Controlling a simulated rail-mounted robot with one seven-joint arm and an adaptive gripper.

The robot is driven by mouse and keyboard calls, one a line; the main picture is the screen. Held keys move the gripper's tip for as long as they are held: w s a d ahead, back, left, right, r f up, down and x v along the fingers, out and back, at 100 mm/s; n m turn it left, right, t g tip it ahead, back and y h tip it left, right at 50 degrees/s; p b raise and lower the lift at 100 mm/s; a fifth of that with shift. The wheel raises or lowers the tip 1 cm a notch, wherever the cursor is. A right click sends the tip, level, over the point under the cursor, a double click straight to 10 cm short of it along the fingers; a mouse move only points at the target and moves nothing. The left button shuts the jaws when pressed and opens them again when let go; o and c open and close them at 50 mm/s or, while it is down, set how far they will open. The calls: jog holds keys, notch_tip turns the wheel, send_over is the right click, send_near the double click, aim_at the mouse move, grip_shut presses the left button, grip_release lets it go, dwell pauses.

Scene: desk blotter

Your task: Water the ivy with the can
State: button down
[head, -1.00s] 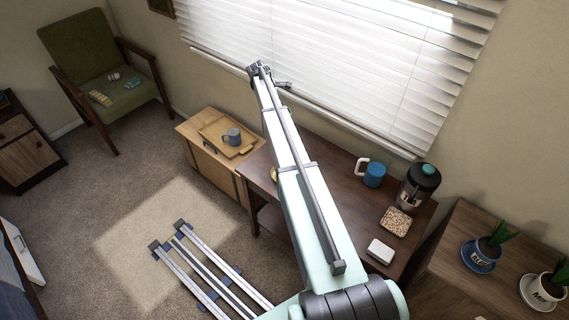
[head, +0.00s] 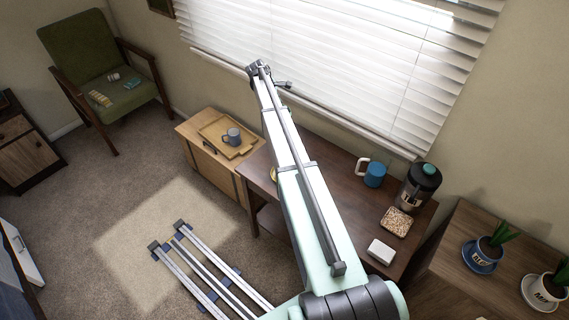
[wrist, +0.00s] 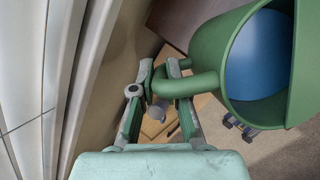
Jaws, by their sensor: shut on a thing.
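In the wrist view, my gripper (wrist: 160,78) is shut on the handle of a green can (wrist: 213,40). The can is large and close at the upper right. Its open mouth faces the camera, and a smooth blue surface shows inside. The can and my gripper are hidden in the head view, where my arm rises across the desk. In the head view, two potted plants with upright green leaves stand at the right: one in a blue pot (head: 484,261), one in a white pot (head: 546,290). Their labels are too small to read surely, so I cannot tell which is the ivy.
The potted plants stand on a wooden cabinet (head: 450,262). The desk (head: 330,150) holds a blue mug (head: 374,174), a dark canister (head: 418,187), a tray of grains (head: 397,222) and a white box (head: 380,251). White blinds (head: 340,60) hang close behind my arm.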

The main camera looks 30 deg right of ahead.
jog(key=shift+s+a+r+t+b, duration=0.1)
jog(key=shift+s+r+t+b, duration=0.15)
jog(key=shift+r, duration=0.2)
jog(key=shift+s+a+r+t+b, duration=0.1)
jog(key=shift+s+r+t+b, duration=0.1)
jog(key=shift+r, duration=0.25)
dwell(0.9)
jog(key=w+d+f+g+y+p, duration=0.1)
jog(key=w+f+g+p, duration=0.2)
jog(key=f, duration=0.6)
jog(key=shift+w+d+f+n+g+y+p, duration=0.3)
jog(key=shift+d+n+g+p, duration=0.1)
jog(key=shift+g+p, duration=0.25)
jog(key=shift+a, duration=0.15)
